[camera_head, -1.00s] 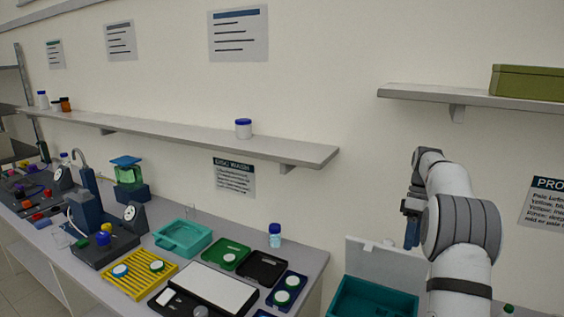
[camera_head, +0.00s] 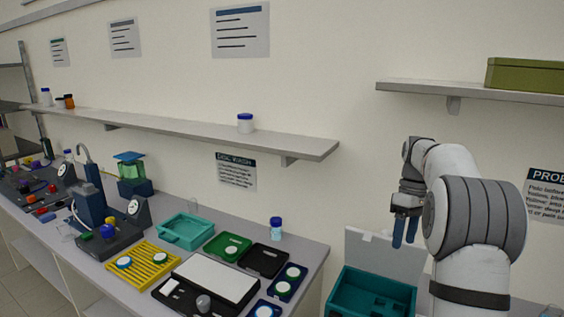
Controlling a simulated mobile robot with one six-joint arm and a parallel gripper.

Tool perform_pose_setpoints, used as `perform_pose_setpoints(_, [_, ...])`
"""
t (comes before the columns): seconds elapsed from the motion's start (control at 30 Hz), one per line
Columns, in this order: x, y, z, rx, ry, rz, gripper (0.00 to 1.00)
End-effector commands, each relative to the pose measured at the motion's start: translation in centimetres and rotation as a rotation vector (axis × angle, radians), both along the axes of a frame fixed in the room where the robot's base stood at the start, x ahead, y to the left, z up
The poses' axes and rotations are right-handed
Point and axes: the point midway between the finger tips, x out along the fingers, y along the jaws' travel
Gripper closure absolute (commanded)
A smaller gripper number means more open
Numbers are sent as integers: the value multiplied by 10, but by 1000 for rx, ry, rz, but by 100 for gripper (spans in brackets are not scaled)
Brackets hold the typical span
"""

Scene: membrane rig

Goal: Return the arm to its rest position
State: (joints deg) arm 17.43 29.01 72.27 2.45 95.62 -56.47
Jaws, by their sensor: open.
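My arm (camera_head: 474,222) rises at the right of the head view, white with dark grey bands. My gripper (camera_head: 404,230) hangs from its bent end with the blue fingers pointing down. The two fingers are apart and nothing shows between them. The gripper is in front of the raised pale lid (camera_head: 370,252) of a teal box, and how far it is from the lid I cannot tell. The lower arm runs out of the bottom of the picture.
The teal box (camera_head: 345,292) stands open at the lower right. The bench holds a yellow rack (camera_head: 142,268), a teal tray (camera_head: 184,232), a green tray (camera_head: 226,247), a black tray (camera_head: 263,261) and a blue-capped bottle (camera_head: 276,229). A wall shelf (camera_head: 448,93) is above my arm.

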Motion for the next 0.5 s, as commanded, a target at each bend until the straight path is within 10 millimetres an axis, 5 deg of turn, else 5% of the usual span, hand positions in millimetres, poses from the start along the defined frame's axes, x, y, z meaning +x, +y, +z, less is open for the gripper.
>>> perform_pose_setpoints(0.5, [-100, 82, 1, -139, -198, -266, 43])
